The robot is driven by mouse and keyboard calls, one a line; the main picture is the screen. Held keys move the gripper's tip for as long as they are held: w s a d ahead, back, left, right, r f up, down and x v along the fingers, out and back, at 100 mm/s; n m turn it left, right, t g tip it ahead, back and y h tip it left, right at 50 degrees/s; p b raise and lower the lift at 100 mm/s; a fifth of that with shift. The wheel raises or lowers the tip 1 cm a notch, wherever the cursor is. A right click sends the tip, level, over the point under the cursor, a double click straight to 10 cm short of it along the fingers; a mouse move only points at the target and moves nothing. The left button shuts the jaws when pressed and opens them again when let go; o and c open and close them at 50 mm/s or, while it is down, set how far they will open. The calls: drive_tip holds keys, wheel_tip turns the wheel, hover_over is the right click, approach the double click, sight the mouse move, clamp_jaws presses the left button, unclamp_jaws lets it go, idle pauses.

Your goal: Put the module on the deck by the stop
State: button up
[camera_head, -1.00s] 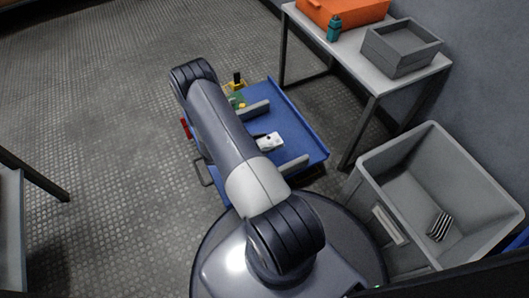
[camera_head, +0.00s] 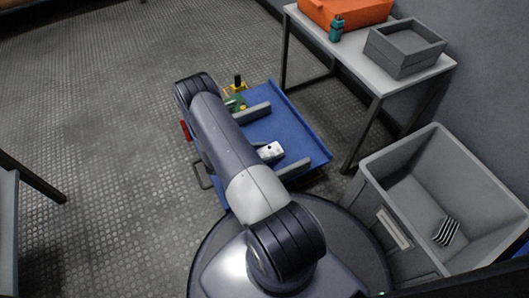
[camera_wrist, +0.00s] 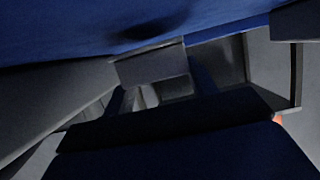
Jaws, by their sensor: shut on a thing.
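The blue deck (camera_head: 303,139) is a low cart top ahead of my base, partly hidden under my forearm. Two grey bars stand across it, a far one (camera_head: 252,113) and a near one (camera_head: 291,169); I cannot tell which is the stop. The deck's blue surface (camera_wrist: 90,30) fills the top of that view.
A white piece with dark spots (camera_head: 270,152) shows beside my forearm, over the deck. A grey bin (camera_head: 372,185) stands at right with a striped item inside. A table (camera_head: 350,62) behind it holds an orange case, a teal bottle and a grey box.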

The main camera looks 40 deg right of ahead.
drive_tip(key=shift+f, duration=0.4)
drive_tip(key=o, duration=1.2)
drive_tip(key=shift+f+b, duration=0.15)
drive_tip(key=shift+b, duration=0.15)
drive_tip(key=shift+r+p, duration=0.65)
drive_tip(key=shift+p, duration=0.15)
drive_tip(key=p+v, duration=0.4)
drive_tip(key=v, duration=0.8)
drive_tip(key=shift+r, duration=0.15)
